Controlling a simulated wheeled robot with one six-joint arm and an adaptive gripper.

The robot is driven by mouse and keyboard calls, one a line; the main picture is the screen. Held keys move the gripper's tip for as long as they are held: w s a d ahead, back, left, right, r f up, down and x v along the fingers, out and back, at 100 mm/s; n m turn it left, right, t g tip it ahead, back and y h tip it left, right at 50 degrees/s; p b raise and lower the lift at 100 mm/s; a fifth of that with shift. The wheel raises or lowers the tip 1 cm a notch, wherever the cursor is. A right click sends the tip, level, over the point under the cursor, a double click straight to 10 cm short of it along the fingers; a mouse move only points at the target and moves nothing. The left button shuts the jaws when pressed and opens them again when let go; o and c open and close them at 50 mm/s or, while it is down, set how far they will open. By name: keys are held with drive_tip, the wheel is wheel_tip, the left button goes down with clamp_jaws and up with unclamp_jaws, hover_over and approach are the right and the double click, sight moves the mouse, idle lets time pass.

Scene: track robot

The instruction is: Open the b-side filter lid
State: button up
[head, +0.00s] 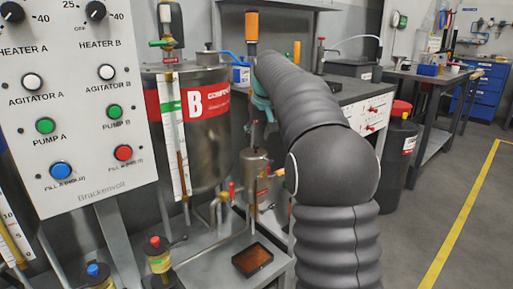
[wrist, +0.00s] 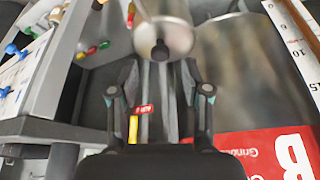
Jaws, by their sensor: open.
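The b-side filter is a small steel canister (head: 256,172) in front of the large steel tank B (head: 205,135) in the head view. Its round lid (wrist: 176,34) with a black knob (wrist: 160,50) shows at the top of the wrist view. The lid appears to sit on the canister. My gripper (wrist: 160,68) is open, its two dark fingers apart and pointing toward the knob. The knob lies at the fingertips, roughly centred between them; I cannot tell whether they touch it. In the head view my gripper is above the canister, partly hidden by my arm.
A control panel (head: 80,90) stands at the left. Pipes and a red-handled valve (head: 231,190) lie close beside the canister. A brown tray (head: 252,260) sits below. A workbench (head: 350,92) is behind my arm. Open floor (head: 480,235) lies to the right.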

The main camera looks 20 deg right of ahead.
sight(256, 145)
drive_tip(key=shift+x, duration=2.25)
clamp_jaws()
